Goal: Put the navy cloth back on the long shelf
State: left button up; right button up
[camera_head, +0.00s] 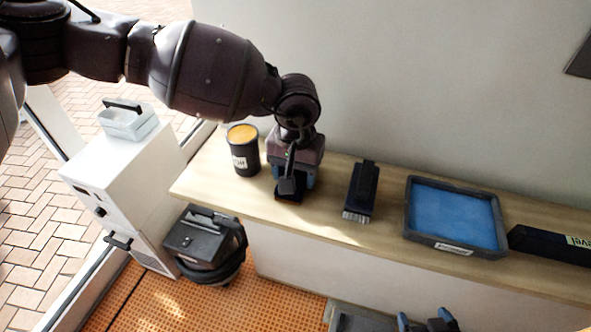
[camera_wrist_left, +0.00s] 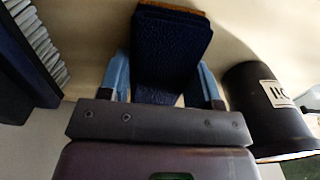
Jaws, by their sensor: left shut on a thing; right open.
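The navy cloth (camera_wrist_left: 172,42) looks like a folded, textured dark-blue pad between the blue fingers of my left gripper (camera_wrist_left: 164,82) in the left wrist view. A brownish strip shows along its far edge. In the head view my left gripper (camera_head: 293,178) points down over the left part of the long shelf (camera_head: 325,232). The cloth is mostly hidden there, a dark patch (camera_head: 289,198) under the gripper, at or just above the shelf top; contact is unclear. My right gripper (camera_head: 428,321) is open and empty at the bottom edge, in front of the shelf.
On the shelf, a black tub (camera_head: 243,160) with orange contents stands left of the left gripper, a dark brush (camera_head: 361,190) right of it. Further right are a blue-filled tray (camera_head: 410,215) and a black level case (camera_head: 545,243). A white cabinet (camera_head: 120,185) and dark bucket (camera_head: 205,245) stand left.

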pick_arm(q)
jog(key=shift+f, duration=0.1)
pick_arm(e)
jog(key=shift+w, duration=0.1)
pick_arm(q)
jog(key=o, duration=1.1)
jog(key=shift+c, duration=0.2)
pick_arm(e)
jog(key=shift+w+r, duration=0.15)
jog(key=shift+w, duration=0.15)
jog(key=shift+s, duration=0.1)
